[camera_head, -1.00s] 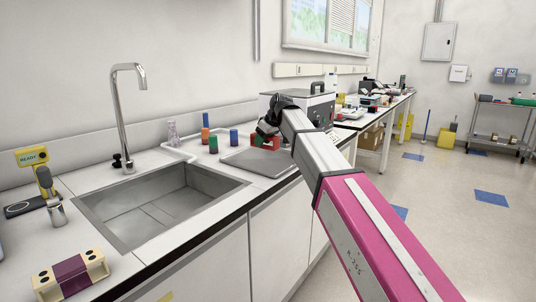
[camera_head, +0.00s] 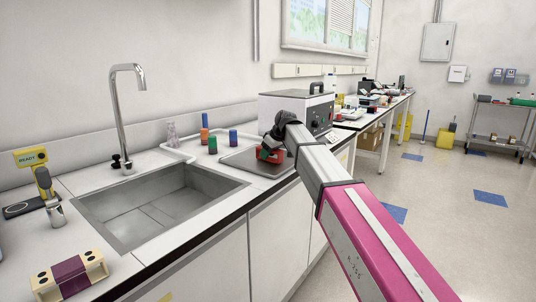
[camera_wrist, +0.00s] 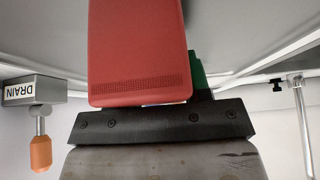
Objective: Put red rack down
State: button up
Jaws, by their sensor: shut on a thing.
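The red rack (camera_head: 269,156) shows as a small red block at the end of my arm, over the grey flat tray (camera_head: 236,158) right of the sink. My gripper (camera_head: 273,146) is shut on it. In the wrist view the red rack (camera_wrist: 138,50) fills the upper middle, right in front of the black gripper mount (camera_wrist: 160,121). A green piece shows behind its right edge. The fingertips are hidden. I cannot tell whether the rack touches the tray.
The sink (camera_head: 155,205) is left of the tray. Coloured bottles (camera_head: 213,143) stand behind it on a white tray. A grey box instrument (camera_head: 303,112) stands just beyond my gripper. A purple-banded rack (camera_head: 70,274) sits at the front left. A DRAIN-labelled box (camera_wrist: 33,90) shows at the wrist view's left.

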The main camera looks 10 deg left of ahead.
jog(key=shift+f, duration=0.1)
jog(key=o, duration=1)
jog(key=v, duration=1.2)
